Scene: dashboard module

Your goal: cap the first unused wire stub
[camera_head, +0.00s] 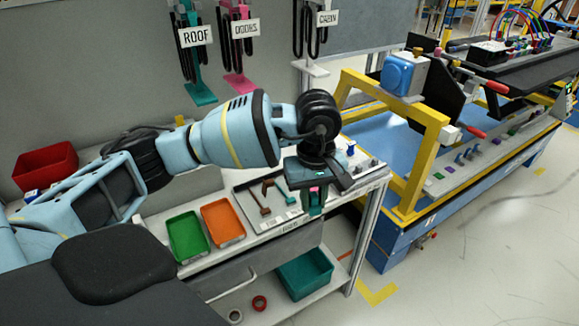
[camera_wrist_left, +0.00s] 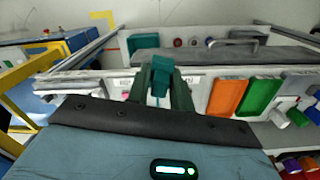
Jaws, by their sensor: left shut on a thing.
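My left gripper (camera_head: 314,208) hangs over the right part of the workbench, pointing down. In the left wrist view its dark green fingers (camera_wrist_left: 161,95) are closed around a small teal piece (camera_wrist_left: 160,62); I cannot tell whether it is a cap. The dashboard module (camera_head: 515,45) stands at the far right on the blue and yellow station, well away from the gripper. Coloured wires (camera_head: 518,22) arch over its top. The wire stubs are too small to make out. My right gripper is not in view.
The bench (camera_head: 262,237) holds a green tray (camera_head: 187,238), an orange tray (camera_head: 222,222) and a tool board. A teal bin (camera_head: 305,274) sits on the shelf below. A yellow frame (camera_head: 398,150) stands between bench and module. Open floor (camera_head: 480,240) lies at right.

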